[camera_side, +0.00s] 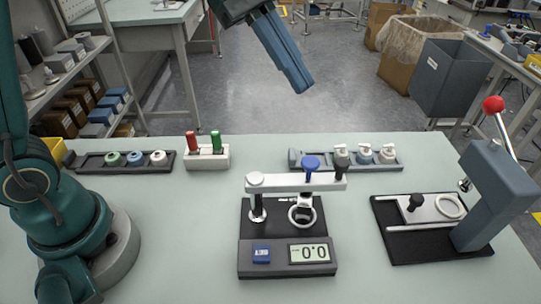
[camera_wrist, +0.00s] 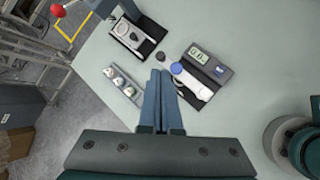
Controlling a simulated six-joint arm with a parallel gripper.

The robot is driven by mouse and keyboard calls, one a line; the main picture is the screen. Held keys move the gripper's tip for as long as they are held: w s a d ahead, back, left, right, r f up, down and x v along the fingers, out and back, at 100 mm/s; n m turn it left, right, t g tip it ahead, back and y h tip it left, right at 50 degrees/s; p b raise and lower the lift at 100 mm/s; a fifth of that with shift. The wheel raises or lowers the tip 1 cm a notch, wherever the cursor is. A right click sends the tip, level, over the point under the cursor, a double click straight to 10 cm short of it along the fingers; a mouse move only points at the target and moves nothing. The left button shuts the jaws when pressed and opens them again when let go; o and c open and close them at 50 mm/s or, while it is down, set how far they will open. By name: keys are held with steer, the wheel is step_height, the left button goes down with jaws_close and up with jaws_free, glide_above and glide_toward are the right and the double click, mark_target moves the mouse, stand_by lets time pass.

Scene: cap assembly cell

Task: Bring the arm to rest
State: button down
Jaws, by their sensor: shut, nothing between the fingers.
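My gripper (camera_side: 296,78) hangs in the air past the back edge of the table, high above the floor, with its blue fingers together and nothing between them. In the wrist view the gripper (camera_wrist: 163,73) also shows its two fingers side by side and closed. It is apart from everything on the table (camera_side: 350,280). In the wrist view the fingers overlap the picture of the gauge stand, hiding a small part of that area.
A gauge stand (camera_side: 287,255) reading 0.0 stands mid-table. A press (camera_side: 480,205) with a red-knobbed lever is at right. Along the back are a rack with ringed parts (camera_side: 90,163), a block with red and green pegs (camera_side: 206,160) and a rack with white-topped parts (camera_side: 385,165).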

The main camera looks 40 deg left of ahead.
steer(key=s+a+f+m+t+y, duration=0.3)
steer(key=s+a+f+m+y, duration=0.4)
steer(key=s+a+m, duration=0.5)
steer(key=shift+s+f+m+t, duration=0.5)
steer(key=shift+s+m, duration=0.55)
steer(key=shift+m, duration=0.55)
